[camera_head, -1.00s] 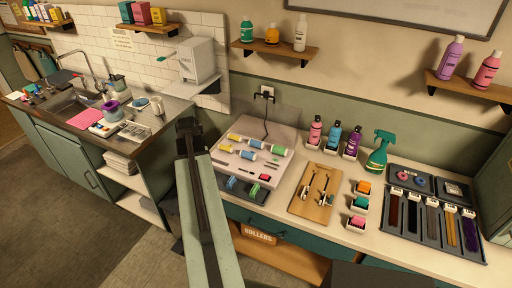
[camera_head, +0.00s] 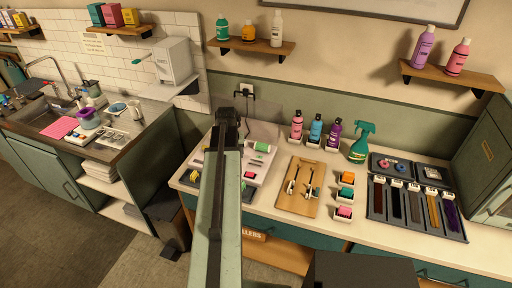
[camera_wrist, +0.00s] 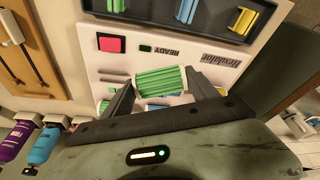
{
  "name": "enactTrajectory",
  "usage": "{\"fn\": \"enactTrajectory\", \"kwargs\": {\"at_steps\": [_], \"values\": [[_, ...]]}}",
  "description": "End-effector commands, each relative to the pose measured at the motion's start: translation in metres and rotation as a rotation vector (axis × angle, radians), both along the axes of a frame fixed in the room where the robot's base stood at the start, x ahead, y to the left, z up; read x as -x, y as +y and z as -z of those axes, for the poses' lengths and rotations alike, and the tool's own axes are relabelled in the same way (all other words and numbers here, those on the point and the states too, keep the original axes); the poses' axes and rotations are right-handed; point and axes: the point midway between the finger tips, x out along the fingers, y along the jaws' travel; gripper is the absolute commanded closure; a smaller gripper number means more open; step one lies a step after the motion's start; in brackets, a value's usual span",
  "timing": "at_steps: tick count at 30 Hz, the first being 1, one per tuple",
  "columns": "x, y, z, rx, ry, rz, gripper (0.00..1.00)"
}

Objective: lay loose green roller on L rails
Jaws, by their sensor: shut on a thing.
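My gripper (camera_wrist: 163,88) is shut on a green ribbed roller (camera_wrist: 160,79), one finger at each end, over the white machine top. In the head view my arm covers the middle of the white machine (camera_head: 262,171) and hides the held roller. Another green roller (camera_head: 262,147) lies at the machine's back right. Part of a blue and green roller (camera_wrist: 101,106) shows beside the left finger. I cannot make out which rails are L.
A wooden board (camera_head: 306,207) with metal tools lies right of the machine. Pink, blue and purple bottles (camera_head: 316,130) and a green spray bottle (camera_head: 361,142) stand behind it. Small cups (camera_head: 346,180) hold coloured pieces. A wooden shelf (camera_head: 252,46) hangs above.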

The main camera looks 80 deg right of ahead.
Motion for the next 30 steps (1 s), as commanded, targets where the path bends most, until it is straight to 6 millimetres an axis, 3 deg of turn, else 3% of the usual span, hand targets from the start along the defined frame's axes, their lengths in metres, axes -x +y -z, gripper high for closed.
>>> {"fn": "enactTrajectory", "kwargs": {"at_steps": [1, 3, 6, 9, 20, 30], "values": [[0.025, -0.015, -0.002, 0.029, -0.003, 0.104, 0.73], [0.052, -0.030, -0.005, 0.064, -0.007, 0.228, 0.73], [0.080, -0.043, -0.008, 0.099, -0.005, 0.351, 0.73], [0.094, -0.049, -0.009, 0.117, -0.003, 0.412, 0.73], [0.097, -0.050, -0.001, 0.122, -0.002, 0.427, 0.73], [0.097, -0.050, 0.036, 0.121, -0.002, 0.426, 0.73]]}}
